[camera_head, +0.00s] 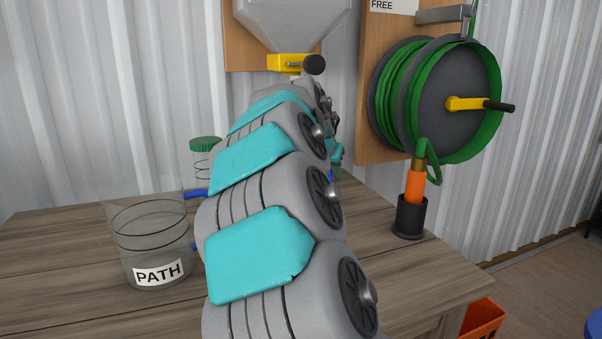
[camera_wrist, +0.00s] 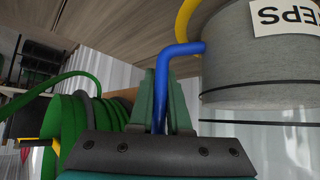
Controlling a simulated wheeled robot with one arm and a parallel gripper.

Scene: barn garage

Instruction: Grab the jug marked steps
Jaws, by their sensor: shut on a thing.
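The jug marked steps (camera_wrist: 255,70) shows in the wrist view at the upper right, its label upside down and partly cut off, reading "EPS". Whether the jug touches the table cannot be told.
A clear jug marked PATH (camera_head: 150,240) stands on the wooden table (camera_head: 50,260), left of my arm. A green-lidded container (camera_head: 205,145) is behind it. A black holder (camera_head: 409,217) with an orange nozzle stands at right, below a green hose reel (camera_head: 440,90). A hopper (camera_head: 290,20) hangs behind.

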